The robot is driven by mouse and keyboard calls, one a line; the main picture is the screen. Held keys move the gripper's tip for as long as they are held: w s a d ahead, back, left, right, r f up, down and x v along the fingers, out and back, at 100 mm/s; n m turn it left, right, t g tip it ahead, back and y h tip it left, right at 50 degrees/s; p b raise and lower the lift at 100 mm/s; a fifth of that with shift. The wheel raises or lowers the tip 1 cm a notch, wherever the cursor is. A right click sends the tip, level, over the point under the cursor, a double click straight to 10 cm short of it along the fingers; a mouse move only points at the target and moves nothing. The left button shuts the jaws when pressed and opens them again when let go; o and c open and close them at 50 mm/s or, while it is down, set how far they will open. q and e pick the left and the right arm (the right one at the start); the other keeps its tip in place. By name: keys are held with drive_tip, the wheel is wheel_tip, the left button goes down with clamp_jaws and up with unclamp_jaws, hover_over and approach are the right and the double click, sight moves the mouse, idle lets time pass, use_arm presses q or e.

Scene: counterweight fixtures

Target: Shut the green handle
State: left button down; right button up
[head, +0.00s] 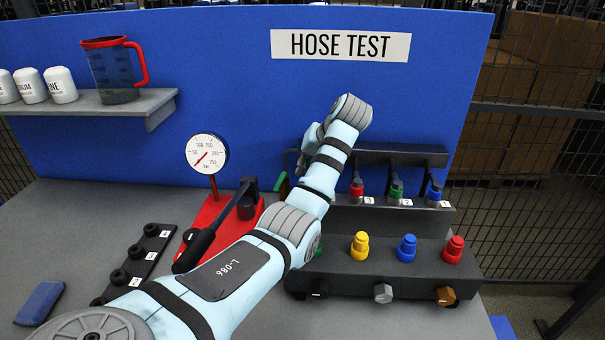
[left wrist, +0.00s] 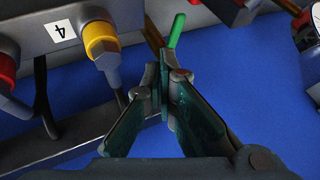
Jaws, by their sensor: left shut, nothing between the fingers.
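The green handle (left wrist: 176,30) is a slim bright lever just beyond my left fingertips in the left wrist view, slanting up and to the right. A brass-coloured part shows beside its lower end. In the head view a small green piece, likely the same handle (head: 282,186), shows just left of my left forearm, partly hidden. My left gripper (left wrist: 166,82) is shut and empty, its tips close to the handle's lower end; whether they touch I cannot tell. In the head view my arm hides most of this gripper. My right gripper is not in view.
A dark manifold (head: 425,263) with yellow, blue and red caps stands right of my arm, below a rack of hoses (head: 415,158). A red hand pump (head: 212,212) with a gauge (head: 207,154) stands left. A blue panel (head: 230,60) is behind.

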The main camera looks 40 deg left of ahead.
sight(280, 182)
use_arm(q)
drive_tip(key=x, duration=0.8)
drive_tip(key=shift+a+f+b, duration=0.25)
drive_tip(key=shift+f+b, duration=0.05)
drive_tip(key=shift+b, duration=0.05)
